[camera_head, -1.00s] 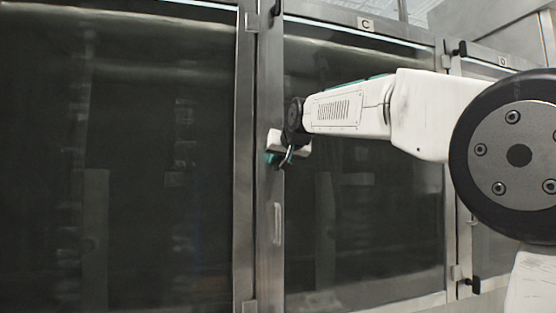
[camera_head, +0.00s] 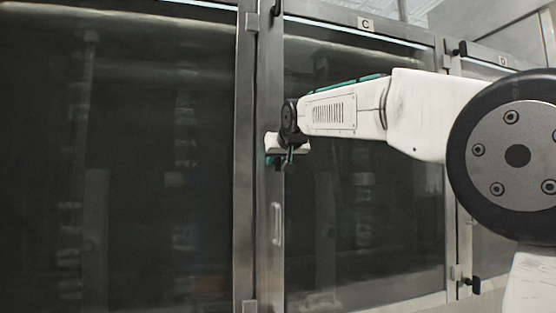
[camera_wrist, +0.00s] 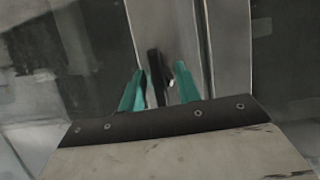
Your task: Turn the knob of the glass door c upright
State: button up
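Glass door c (camera_head: 366,190), with its C label on the top frame, stands behind my arm. Its black knob (camera_wrist: 155,75) shows in the wrist view as a narrow bar, nearly upright in that picture, leaning slightly. My gripper (camera_head: 281,160) is at the left frame of door c, above the door's handle. In the wrist view its two teal fingers (camera_wrist: 159,88) stand either side of the knob, with a narrow gap at the right finger. Whether the left finger touches the knob is unclear. In the head view the gripper hides the knob.
A vertical metal handle (camera_head: 277,224) sits on the frame below my gripper. Another dark glass panel (camera_head: 120,170) is to the left. Door d, with black knobs (camera_head: 473,285) on its left frame, is to the right.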

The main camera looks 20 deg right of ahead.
jog(key=v, duration=0.8)
jog(key=shift+f, duration=0.15)
dwell(0.5)
jog(key=s+f+g, duration=0.2)
jog(key=s+f, duration=0.2)
jog(key=f, duration=0.3)
jog(key=s+d+f+g, duration=0.1)
jog(key=s+f+g, duration=0.1)
jog(key=s+f, duration=0.35)
jog(key=s+f+g, duration=0.2)
jog(key=f, duration=0.6)
jog(key=s+f+g, duration=0.2)
jog(key=s+f, duration=0.5)
jog(key=s, duration=0.3)
jog(key=s+d+f+g, duration=0.1)
jog(key=s+f+g, duration=0.1)
jog(key=s+f, duration=0.5)
jog(key=s+d+f+g, duration=0.1)
jog(key=s+f+g, duration=0.1)
jog(key=s+f, duration=0.5)
jog(key=s, duration=0.6)
jog(key=shift+s+f, duration=0.15)
jog(key=shift+s, duration=0.1)
jog(key=shift+c, duration=0.3)
